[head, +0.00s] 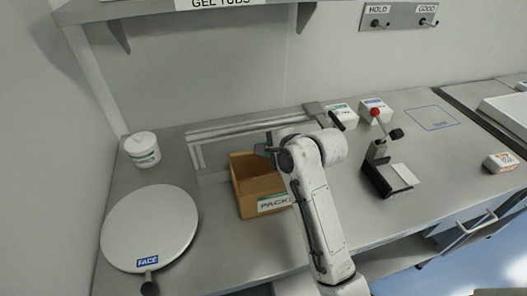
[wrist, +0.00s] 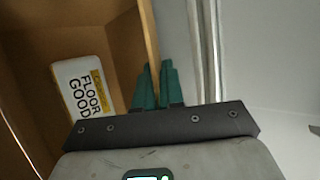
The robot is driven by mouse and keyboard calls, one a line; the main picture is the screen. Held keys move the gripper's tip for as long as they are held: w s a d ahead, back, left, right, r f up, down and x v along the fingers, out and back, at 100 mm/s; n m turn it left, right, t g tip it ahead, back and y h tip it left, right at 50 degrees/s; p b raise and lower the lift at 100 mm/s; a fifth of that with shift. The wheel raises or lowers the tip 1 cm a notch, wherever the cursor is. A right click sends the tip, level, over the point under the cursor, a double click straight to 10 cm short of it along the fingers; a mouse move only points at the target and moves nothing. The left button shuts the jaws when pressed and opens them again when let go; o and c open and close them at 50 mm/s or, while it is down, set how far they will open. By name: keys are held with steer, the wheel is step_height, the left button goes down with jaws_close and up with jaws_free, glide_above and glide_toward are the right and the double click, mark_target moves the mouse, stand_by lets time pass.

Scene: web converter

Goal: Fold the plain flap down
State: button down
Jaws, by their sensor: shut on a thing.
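An open brown cardboard box (head: 254,189) stands on the steel bench in the head view, with a "PACK..." label on its front. In the wrist view I look down into the box (wrist: 30,110). A white and yellow packet (wrist: 84,88) reading "FLOOR GOOD" lies inside. My gripper's green fingers (wrist: 156,86) are close together at the end of a thin tan cardboard edge (wrist: 148,40), which looks like the plain flap seen edge-on. They are shut on it. In the head view my gripper (head: 268,150) is at the box's back right, partly hidden by my arm.
A round plate marked "FACE" (head: 150,229) and a white tub (head: 143,149) are on the left. Metal rails (head: 235,128) run behind the box. A small press with a red knob (head: 380,160) and white boxes (head: 341,113) stand to the right. A shelf hangs above.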

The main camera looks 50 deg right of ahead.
steer(key=c, duration=1.3)
jaws_free()
